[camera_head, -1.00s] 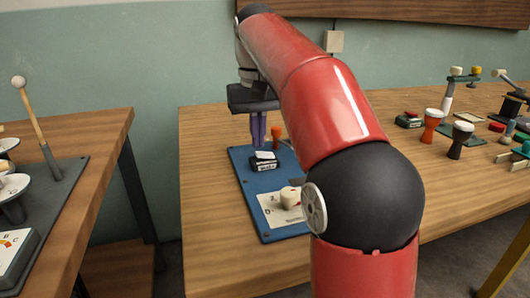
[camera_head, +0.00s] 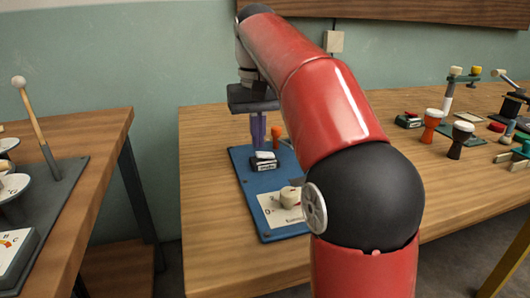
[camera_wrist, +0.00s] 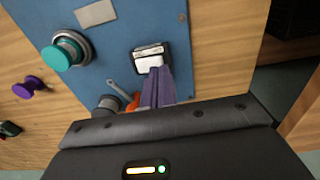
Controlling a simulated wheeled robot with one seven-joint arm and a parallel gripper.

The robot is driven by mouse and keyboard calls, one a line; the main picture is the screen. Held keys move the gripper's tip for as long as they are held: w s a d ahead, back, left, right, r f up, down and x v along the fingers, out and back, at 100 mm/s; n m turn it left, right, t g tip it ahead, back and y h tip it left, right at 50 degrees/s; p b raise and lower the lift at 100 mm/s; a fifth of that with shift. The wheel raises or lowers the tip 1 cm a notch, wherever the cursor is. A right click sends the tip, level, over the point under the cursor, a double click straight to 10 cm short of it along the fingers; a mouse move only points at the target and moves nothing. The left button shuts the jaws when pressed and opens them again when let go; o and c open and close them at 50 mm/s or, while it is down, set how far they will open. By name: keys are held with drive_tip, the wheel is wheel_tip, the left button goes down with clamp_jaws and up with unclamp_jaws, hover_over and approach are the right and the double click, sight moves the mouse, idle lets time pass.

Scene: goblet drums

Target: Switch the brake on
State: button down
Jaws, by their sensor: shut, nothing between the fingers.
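The likely brake switch (camera_head: 263,163) is a small black-framed rocker with a white face and a label too small to read. It sits on a blue panel (camera_head: 240,160) on the wooden table. In the wrist view the switch (camera_wrist: 149,58) is just beyond my fingertips. My gripper (camera_head: 258,146), with purple fingers, is shut and empty, pointing down close behind the rocker. In the wrist view my gripper (camera_wrist: 158,72) overlaps the switch's near edge; I cannot tell whether it touches. Which way the rocker is tilted is unclear.
An orange-tipped lever (camera_wrist: 131,103) is close beside my fingers. A teal button (camera_wrist: 68,50) is on the panel, and a white knob (camera_head: 290,198) is at its front. Goblet drums (camera_head: 431,124) stand to the right. A gap separates the left table (camera_head: 100,130).

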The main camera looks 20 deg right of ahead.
sight(258, 153)
drive_tip(key=shift+f+b, duration=0.65)
drive_tip(key=shift+f, duration=0.4)
idle(0.4)
drive_tip(key=shift+r, duration=0.1)
wheel_tip(258, 153, up, 5)
drive_tip(key=p, duration=0.5)
drive_tip(key=shift+p, duration=0.3)
drive_tip(key=shift+r, duration=0.95)
drive_tip(key=shift+s, duration=0.15)
